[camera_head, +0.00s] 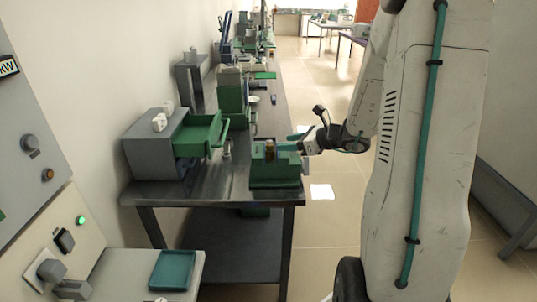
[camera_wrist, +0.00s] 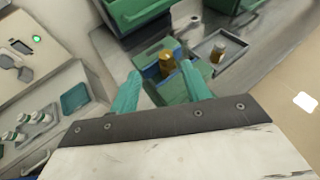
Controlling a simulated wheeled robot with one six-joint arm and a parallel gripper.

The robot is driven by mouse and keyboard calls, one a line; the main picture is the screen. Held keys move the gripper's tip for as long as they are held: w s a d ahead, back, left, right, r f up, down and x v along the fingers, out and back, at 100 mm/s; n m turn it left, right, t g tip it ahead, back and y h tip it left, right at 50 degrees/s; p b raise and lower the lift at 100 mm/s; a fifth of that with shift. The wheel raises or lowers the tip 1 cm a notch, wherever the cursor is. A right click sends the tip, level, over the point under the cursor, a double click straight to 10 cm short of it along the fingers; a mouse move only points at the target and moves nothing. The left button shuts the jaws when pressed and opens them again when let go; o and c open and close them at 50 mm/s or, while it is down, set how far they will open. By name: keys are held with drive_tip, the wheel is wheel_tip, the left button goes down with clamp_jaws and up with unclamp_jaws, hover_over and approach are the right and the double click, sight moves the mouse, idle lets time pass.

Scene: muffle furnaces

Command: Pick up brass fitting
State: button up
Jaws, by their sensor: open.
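A brass fitting (camera_wrist: 167,63) stands upright in a green open box in the wrist view, between and a little beyond my fingertips. In the head view a brass-coloured piece (camera_head: 269,147) shows at the green box (camera_head: 274,178) on the near end of the bench. A second brass-coloured piece (camera_wrist: 217,51) stands in a small grey tray (camera_wrist: 203,49) to the right. My gripper (camera_wrist: 160,71) is open, with teal fingers spread and nothing held. In the head view my gripper (camera_head: 301,142) is at the right side of the green box. I cannot tell whether it touches the box.
A grey furnace (camera_head: 150,150) with an open green drawer (camera_head: 203,133) stands left of the box on the dark bench (camera_head: 225,190). More green and grey equipment lines the bench behind. A teal tray (camera_head: 172,270) lies at the lower left.

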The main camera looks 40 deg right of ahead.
sight(272, 145)
drive_tip(key=shift+w+d+f+m, duration=0.5)
drive_tip(key=shift+d+f, duration=0.1)
drive_tip(key=x, duration=0.6)
drive_tip(key=shift+w+a, duration=0.25)
drive_tip(key=shift+a, duration=0.25)
clamp_jaws()
